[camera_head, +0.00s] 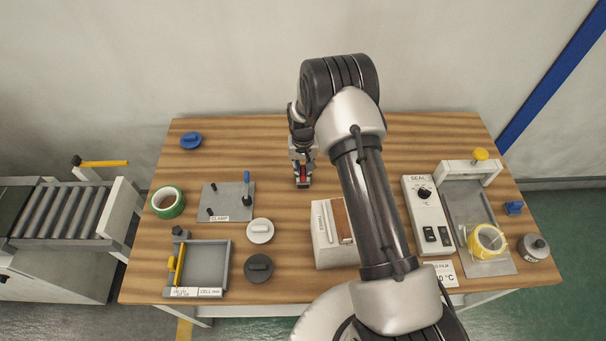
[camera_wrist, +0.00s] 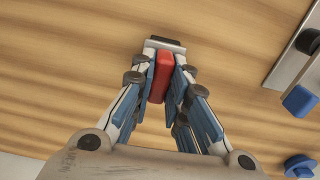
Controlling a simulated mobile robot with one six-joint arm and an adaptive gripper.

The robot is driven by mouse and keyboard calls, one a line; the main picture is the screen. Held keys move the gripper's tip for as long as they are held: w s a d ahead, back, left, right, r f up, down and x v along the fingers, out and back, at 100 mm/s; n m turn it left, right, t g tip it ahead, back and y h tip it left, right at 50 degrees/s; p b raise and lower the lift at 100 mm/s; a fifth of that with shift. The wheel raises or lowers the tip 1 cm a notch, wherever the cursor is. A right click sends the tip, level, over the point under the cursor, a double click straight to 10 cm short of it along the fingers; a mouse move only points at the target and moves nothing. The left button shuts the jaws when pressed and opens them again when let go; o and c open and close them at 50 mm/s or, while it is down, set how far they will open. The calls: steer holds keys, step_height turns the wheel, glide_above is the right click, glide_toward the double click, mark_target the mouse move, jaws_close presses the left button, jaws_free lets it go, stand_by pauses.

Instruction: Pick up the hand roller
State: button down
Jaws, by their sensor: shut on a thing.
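The hand roller shows in the wrist view as a red handle (camera_wrist: 160,77) with a grey and dark head (camera_wrist: 163,45) at its far end. My gripper (camera_wrist: 162,85) is shut on the red handle, with blue-padded fingers on both sides of it. In the head view my gripper (camera_head: 302,165) points down over the back middle of the table, and a bit of the red handle (camera_head: 303,171) shows between its fingers. The dark head of the roller shows just below. I cannot tell whether the roller touches the table.
The wooden table (camera_head: 270,140) is clear around the roller. A clamp plate (camera_head: 228,203) lies to the left, and a white box (camera_head: 328,235) stands in front. The sealing unit (camera_head: 428,215) is on the right. A green tape roll (camera_head: 167,202) is at the left edge.

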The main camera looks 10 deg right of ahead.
mark_target(303, 170)
stand_by(0.3)
step_height(303, 170, up, 20)
steer(key=p, duration=0.3)
steer(key=c, duration=2.2)
jaws_free()
jaws_close()
